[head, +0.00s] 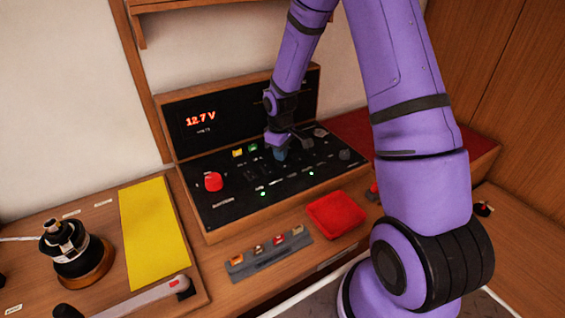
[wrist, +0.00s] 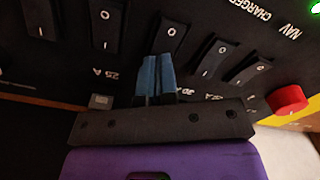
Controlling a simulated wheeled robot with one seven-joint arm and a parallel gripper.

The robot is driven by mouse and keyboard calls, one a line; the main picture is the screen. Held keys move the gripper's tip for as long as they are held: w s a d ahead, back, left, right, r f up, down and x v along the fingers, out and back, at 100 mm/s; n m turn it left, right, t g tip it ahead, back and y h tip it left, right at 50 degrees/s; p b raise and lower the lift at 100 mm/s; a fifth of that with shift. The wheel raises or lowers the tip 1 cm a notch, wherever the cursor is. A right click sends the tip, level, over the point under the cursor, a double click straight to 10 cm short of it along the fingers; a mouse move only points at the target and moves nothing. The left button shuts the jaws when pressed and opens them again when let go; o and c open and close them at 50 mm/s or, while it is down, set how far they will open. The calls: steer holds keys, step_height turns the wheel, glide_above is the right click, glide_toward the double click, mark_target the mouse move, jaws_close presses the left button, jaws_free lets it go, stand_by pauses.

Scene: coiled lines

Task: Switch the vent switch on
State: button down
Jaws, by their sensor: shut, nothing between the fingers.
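The black switch panel (head: 235,190) stands on the wooden counter, with rocker switches marked I and O. No label reading vent is legible in either view, so I cannot tell which rocker is the vent switch. My gripper (head: 280,154) is over the middle of the panel. In the wrist view its blue fingers (wrist: 156,76) are shut together with nothing between them. The fingertips are close to the lower end of a rocker switch (wrist: 169,36); I cannot tell whether they touch it. Other rockers (wrist: 105,24) and (wrist: 208,54) stand either side.
A red knob (head: 213,182) sits at the panel's left, below a display (head: 200,118) reading 12.7 V. Two green lights glow on the panel. A red cushion-like item (head: 336,214) and a fuse strip (head: 268,253) lie in front. A yellow sheet (head: 152,233) lies left.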

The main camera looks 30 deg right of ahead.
steer(key=shift+f, duration=0.3)
steer(key=shift+r, duration=3.5)
steer(key=shift+r, duration=0.2)
steer(key=s+a+r+m+t+h, duration=0.15)
steer(key=s+r, duration=0.35)
steer(key=r, duration=0.5)
steer(key=s+a+r+m+t+y, duration=0.1)
steer(key=s+a+r, duration=0.1)
steer(key=s+r, duration=0.55)
steer(key=s+a+r+m+t, duration=0.1)
steer(key=s+r, duration=0.4)
steer(key=s, duration=0.3)
steer(key=s+a+r+m+t, duration=0.1)
steer(key=s+r+m, duration=0.1)
steer(key=s+r, duration=0.3)
steer(key=s, duration=0.4)
steer(key=shift+s+r+t, duration=0.15)
steer(key=shift+r+t, duration=0.05)
steer(key=shift+t, duration=0.15)
